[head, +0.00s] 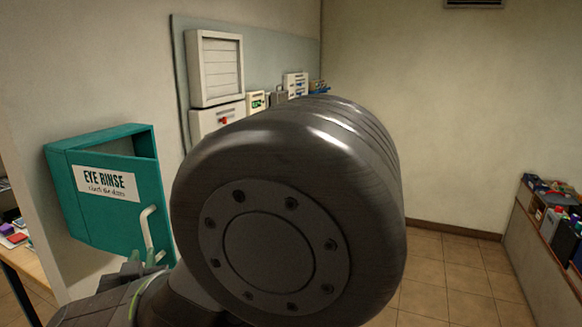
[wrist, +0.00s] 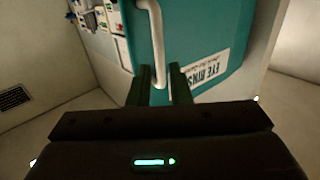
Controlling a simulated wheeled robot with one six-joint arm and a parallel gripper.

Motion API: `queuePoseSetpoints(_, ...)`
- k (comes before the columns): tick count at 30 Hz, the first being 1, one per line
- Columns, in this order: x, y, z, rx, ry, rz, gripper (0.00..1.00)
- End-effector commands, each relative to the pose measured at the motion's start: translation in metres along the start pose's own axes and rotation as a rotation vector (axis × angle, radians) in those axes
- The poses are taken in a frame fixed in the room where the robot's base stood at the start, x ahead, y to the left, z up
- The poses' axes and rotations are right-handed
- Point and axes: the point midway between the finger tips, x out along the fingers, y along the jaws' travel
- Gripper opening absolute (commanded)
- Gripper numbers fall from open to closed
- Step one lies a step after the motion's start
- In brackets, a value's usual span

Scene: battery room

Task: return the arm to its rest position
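The teal eye rinse cabinet (head: 85,205) hangs on the left wall. Its door, with the "EYE RINSE" label (head: 107,184), looks partly open, with a dark gap at the upper right. A pale bar handle (head: 149,232) is on the door and also shows in the wrist view (wrist: 155,38). My gripper (wrist: 162,72) is open, its two dark fingers apart. The handle's lower end appears in the gap between them, clear space on each side; I cannot tell how deep it sits. In the head view my gripper (head: 147,262) is low by the handle, partly hidden by my arm.
My large arm joint blocks the middle of the head view. White wall boxes (head: 216,68) hang on a panel behind. A shelf with several items (head: 553,215) is at right, a table (head: 22,262) at far left. Tiled floor (head: 450,285) is clear at right.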

Motion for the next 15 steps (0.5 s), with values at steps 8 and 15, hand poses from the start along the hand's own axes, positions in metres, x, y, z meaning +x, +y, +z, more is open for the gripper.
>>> queuePoseSetpoints(8,0.045,0.002,0.0,-0.001,-0.001,0.005,0.18)
queuePoseSetpoints(15,0.07,0.001,0.0,0.0,-0.002,0.003,0.18)
